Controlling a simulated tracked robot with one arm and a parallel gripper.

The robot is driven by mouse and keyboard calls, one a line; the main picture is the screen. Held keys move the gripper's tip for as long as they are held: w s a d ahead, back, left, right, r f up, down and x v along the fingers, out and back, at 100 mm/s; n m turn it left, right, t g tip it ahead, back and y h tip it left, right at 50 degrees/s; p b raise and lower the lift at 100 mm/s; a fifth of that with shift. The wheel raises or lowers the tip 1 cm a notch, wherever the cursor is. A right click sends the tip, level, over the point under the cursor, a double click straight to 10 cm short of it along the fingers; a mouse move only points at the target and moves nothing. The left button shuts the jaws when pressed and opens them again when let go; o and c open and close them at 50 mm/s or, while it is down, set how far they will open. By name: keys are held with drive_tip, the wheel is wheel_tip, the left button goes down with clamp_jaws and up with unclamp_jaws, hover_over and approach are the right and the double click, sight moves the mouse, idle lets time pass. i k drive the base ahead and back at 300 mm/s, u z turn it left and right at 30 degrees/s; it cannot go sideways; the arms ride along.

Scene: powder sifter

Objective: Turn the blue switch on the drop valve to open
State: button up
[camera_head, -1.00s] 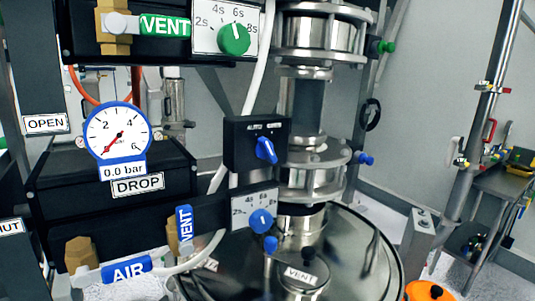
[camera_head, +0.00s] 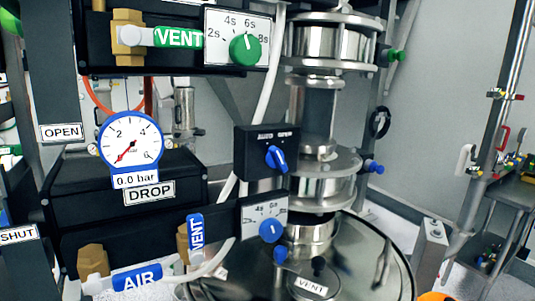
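The blue switch (camera_head: 276,158) sits on a black box (camera_head: 251,153) in the middle of the view, left of the steel pipe column. The labels above it are small; the left one reads AUTO and the right one looks like OPEN. The knob is tilted, its upper end leaning left toward the AUTO side. Beside it are the DROP label (camera_head: 149,192) and a blue-rimmed gauge (camera_head: 131,145) reading 0.0 bar. My gripper does not show in the view.
A blue timer knob (camera_head: 271,230) and a blue VENT handle (camera_head: 197,233) lie below the switch. A blue AIR handle (camera_head: 137,278) is at lower left. A green timer knob (camera_head: 244,48) is above. A white hose (camera_head: 262,90) runs behind the switch box.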

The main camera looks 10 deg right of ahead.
sight(275, 158)
drive_tip(key=u, duration=1.5)
drive_tip(key=k, duration=1.25)
drive_tip(key=z, duration=1.3)
drive_tip(key=i, duration=1.05)
